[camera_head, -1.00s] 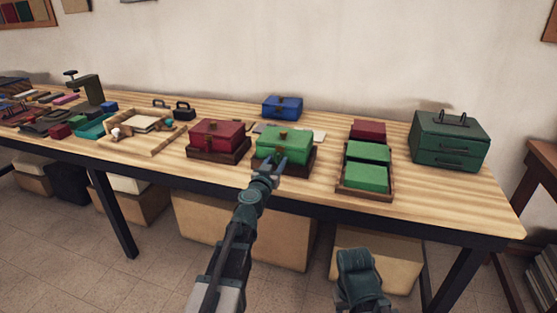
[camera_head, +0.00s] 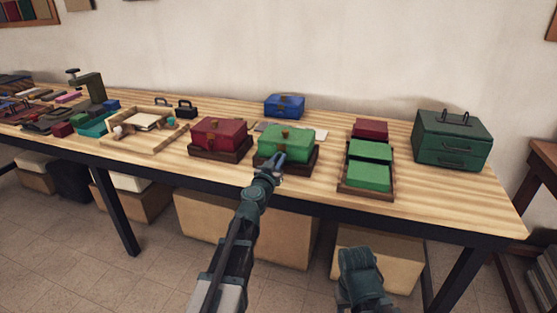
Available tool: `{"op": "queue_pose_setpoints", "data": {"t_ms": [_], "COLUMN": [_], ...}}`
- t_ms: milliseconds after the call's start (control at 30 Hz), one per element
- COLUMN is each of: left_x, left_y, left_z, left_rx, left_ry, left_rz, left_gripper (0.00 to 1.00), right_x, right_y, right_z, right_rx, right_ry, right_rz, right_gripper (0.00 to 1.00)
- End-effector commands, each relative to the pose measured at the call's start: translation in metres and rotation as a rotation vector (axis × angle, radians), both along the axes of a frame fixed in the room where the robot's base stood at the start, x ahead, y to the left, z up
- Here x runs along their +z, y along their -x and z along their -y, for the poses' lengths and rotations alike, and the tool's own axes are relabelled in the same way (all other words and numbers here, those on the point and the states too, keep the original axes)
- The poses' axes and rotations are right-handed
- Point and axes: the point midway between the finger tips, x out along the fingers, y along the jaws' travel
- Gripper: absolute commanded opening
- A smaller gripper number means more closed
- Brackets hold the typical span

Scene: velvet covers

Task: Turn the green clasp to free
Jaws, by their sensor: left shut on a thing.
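A green velvet box (camera_head: 287,141) sits on a dark wooden base (camera_head: 302,168) near the middle of the table. A brown piece shows on the upper part of its front, by the lid edge. My left gripper (camera_head: 278,159) is at the front of the green box, its fingertips against or very close to the front face. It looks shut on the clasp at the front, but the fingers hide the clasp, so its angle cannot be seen. Of my right arm only a link shows at the bottom; its gripper is not seen.
A red box (camera_head: 219,134) on its own base stands just left of the green box, and a blue box (camera_head: 284,106) behind. A tray of green and red blocks (camera_head: 342,187) is to the right, then a green case (camera_head: 452,140). Bare table lies in front.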

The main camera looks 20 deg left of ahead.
Motion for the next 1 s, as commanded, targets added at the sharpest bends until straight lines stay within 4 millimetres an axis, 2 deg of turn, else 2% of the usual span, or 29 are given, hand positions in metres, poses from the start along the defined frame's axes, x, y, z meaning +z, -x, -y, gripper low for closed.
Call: {"op": "queue_pose_setpoints", "data": {"t_ms": [267, 1000], "left_x": [0.0000, -0.0014], "left_y": [0.0001, 0.0000], "left_z": [-0.0006, -0.0036], "left_rx": [0.000, 0.002], "left_ry": [0.126, 0.816], "left_rz": [-0.003, -0.027], "left_gripper": [0.00, 0.00], "right_x": [-0.0001, -0.0016], "right_y": [0.0000, 0.0000], "right_z": [0.0000, 0.0000], "right_rx": [0.000, 0.000], "right_ry": [0.000, 0.000], "right_rz": [0.000, 0.000], "right_gripper": [0.50, 0.50]}}
